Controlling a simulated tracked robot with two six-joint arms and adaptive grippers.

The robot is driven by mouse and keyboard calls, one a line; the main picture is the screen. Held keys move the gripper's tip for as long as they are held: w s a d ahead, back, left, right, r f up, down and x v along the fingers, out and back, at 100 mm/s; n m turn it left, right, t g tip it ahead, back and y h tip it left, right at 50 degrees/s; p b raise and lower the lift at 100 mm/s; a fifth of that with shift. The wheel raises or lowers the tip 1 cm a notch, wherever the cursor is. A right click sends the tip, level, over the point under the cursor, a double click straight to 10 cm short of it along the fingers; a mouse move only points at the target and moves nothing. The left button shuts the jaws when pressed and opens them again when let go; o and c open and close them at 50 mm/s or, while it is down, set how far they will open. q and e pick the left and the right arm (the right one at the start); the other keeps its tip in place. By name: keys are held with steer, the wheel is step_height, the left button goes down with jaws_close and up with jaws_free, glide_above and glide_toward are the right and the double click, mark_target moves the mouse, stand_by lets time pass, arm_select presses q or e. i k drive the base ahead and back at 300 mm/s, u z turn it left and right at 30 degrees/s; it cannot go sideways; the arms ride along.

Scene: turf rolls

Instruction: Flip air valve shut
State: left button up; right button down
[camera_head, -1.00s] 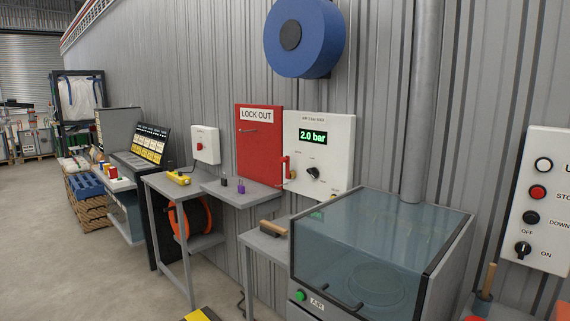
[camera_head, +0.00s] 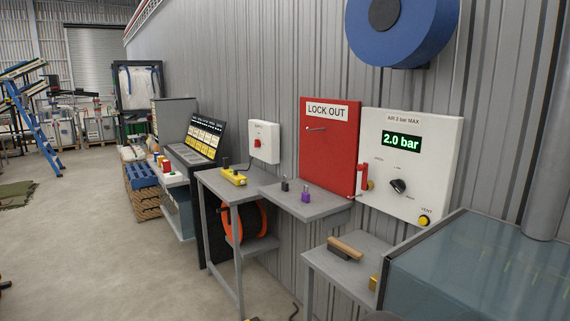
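The white air panel (camera_head: 412,200) hangs on the corrugated wall and its display (camera_head: 401,142) reads 2.0 bar. A red valve lever (camera_head: 364,176) stands about upright at the panel's lower left edge, with a small brass-coloured part beside it. The panel also has a black knob (camera_head: 398,186) and a yellow vent button (camera_head: 424,221). Neither of my grippers is in view, and nothing touches the lever.
A red LOCK OUT cabinet (camera_head: 329,160) hangs just left of the panel, above a grey shelf (camera_head: 310,206) with small padlocks. A small table (camera_head: 340,268) with a brush and a clear-lidded cabinet (camera_head: 470,270) stand below the panel. Open floor lies left.

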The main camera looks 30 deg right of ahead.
mark_target(365, 167)
steer(key=u, duration=0.15)
steer(key=i, duration=1.3)
steer(key=z, duration=0.7)
steer(key=i, duration=0.5)
steer(key=z, duration=0.4)
steer(key=k, duration=0.95)
steer(key=z, duration=0.15)
steer(key=i, duration=0.95)
steer(key=u, duration=0.05)
